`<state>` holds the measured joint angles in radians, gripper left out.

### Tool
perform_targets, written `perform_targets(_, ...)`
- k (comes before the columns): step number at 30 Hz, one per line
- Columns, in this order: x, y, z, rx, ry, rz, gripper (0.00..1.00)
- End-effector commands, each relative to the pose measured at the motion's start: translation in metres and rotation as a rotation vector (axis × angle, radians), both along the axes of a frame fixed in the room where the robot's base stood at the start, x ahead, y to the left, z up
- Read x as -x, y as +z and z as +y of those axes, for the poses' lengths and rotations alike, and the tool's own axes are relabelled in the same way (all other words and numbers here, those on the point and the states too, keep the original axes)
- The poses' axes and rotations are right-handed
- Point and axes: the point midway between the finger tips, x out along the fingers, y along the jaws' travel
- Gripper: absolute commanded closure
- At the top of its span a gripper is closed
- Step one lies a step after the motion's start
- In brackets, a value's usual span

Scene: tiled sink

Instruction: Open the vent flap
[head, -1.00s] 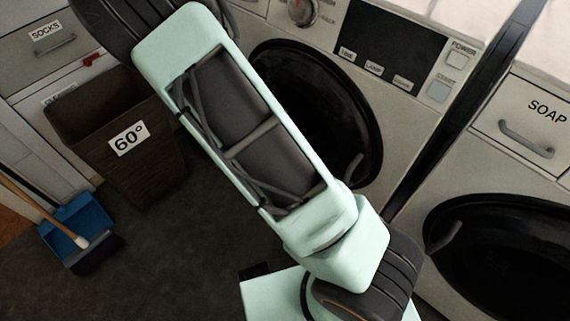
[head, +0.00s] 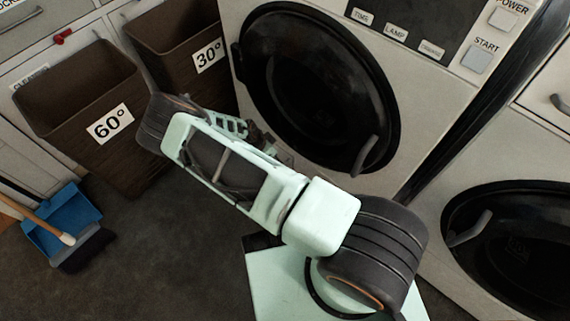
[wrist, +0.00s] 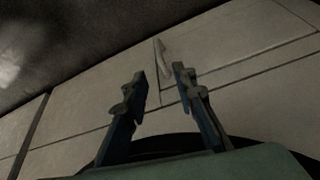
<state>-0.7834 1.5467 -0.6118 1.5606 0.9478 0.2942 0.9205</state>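In the wrist view, a pale panel with a thin rectangular outline (wrist: 245,62) and a small light handle (wrist: 161,58) at its left end looks like the vent flap; it appears closed. My gripper (wrist: 160,74) is open, its two fingers apart with nothing between them. The handle shows just beyond the gap between the fingertips; I cannot tell the distance. In the head view, my arm hides most of the gripper and the lower front of the machine, so the flap does not show clearly there.
A washing machine with a round black door (head: 318,85) stands behind my arm, and a second black door (head: 510,245) is at right. Brown baskets marked 60° (head: 85,120) and 30° (head: 185,50) stand at left. A blue dustpan (head: 62,218) lies on the dark floor.

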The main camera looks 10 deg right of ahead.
Motion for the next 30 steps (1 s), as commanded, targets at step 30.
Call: perform_targets(30, -0.017, -0.095, -0.036, 0.000, 0.000, -0.001, 0.75)
